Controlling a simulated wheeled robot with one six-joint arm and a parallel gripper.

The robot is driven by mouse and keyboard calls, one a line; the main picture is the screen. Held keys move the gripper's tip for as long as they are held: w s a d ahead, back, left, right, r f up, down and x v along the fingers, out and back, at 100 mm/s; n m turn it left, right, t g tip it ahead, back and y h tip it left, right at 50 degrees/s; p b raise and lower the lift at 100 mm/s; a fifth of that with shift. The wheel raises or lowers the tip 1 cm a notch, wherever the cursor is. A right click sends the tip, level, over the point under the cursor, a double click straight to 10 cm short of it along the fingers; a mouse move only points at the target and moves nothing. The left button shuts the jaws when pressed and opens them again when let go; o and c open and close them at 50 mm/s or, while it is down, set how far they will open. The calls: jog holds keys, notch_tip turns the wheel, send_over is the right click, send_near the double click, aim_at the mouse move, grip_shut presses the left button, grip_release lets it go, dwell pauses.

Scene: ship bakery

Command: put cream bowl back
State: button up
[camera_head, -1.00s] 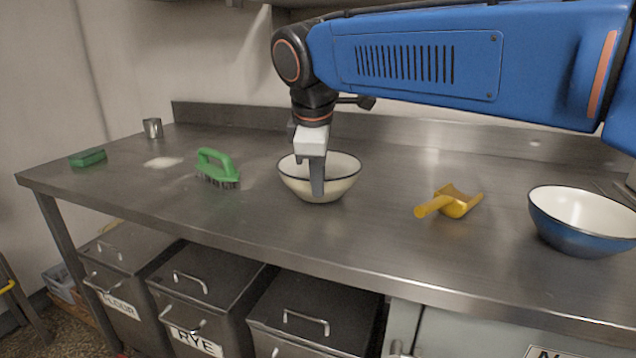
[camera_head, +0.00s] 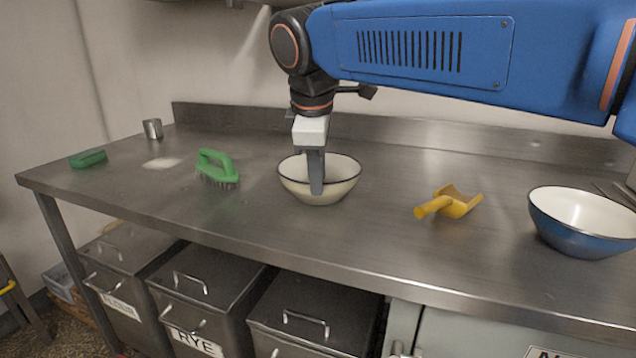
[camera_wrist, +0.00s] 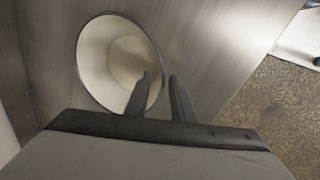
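The cream bowl (camera_head: 296,182) with a dark rim stands upright on the steel counter (camera_head: 385,240). My gripper (camera_head: 317,190) points down at the bowl's near side, and its fingers hide part of the wall. In the wrist view, the gripper (camera_wrist: 160,77) has its fingers apart, one over the inside of the cream bowl (camera_wrist: 95,50) and one outside, with the rim between them. A gap shows between the fingers; I see no clear grip on the wall.
A green scrubbing brush (camera_head: 217,168) lies left of the bowl. A yellow scoop (camera_head: 452,204) and a blue bowl (camera_head: 578,240) stand to the right. A green sponge (camera_head: 88,158) and a metal cup (camera_head: 153,128) are at the far left. A backsplash (camera_head: 420,134) runs behind.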

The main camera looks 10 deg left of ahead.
jog(key=v, duration=0.9)
jog(key=shift+r, duration=0.3)
jog(key=shift+s, duration=0.1)
